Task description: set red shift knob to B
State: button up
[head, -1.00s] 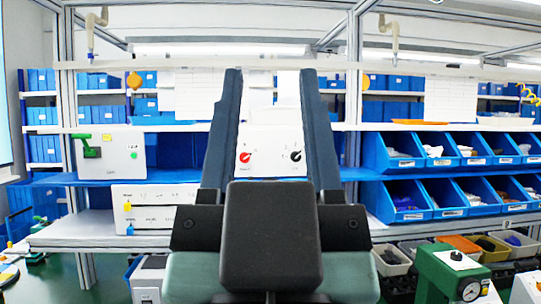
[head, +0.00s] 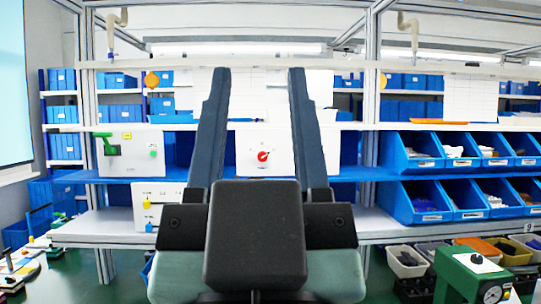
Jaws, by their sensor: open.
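The red shift knob (head: 263,156) is a small red rotary knob on the front of a white box (head: 250,170) on the blue shelf. Its letter marks are too small to read. My gripper (head: 256,75) is in the foreground with its two long dark fingers wide apart and nothing between them. In the picture the knob shows between the fingers, with the box well behind them. The right finger covers part of the box, and the black knob beside the red one is hidden.
A white box with a green handle (head: 104,140) stands left on the blue shelf (head: 180,179). Below it is another white panel (head: 150,195). Blue bins (head: 415,205) fill the right shelves. A green machine (head: 470,275) stands at lower right.

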aim_at(262, 157)
jog(key=i+u, duration=0.15)
jog(key=i, duration=0.3)
jog(key=i+l+u, duration=0.15)
jog(key=i, duration=0.3)
jog(key=i+l+u, duration=0.15)
jog(key=i, duration=0.3)
jog(key=i+l+u, duration=0.15)
jog(key=i, duration=0.25)
jog(key=l, duration=0.1)
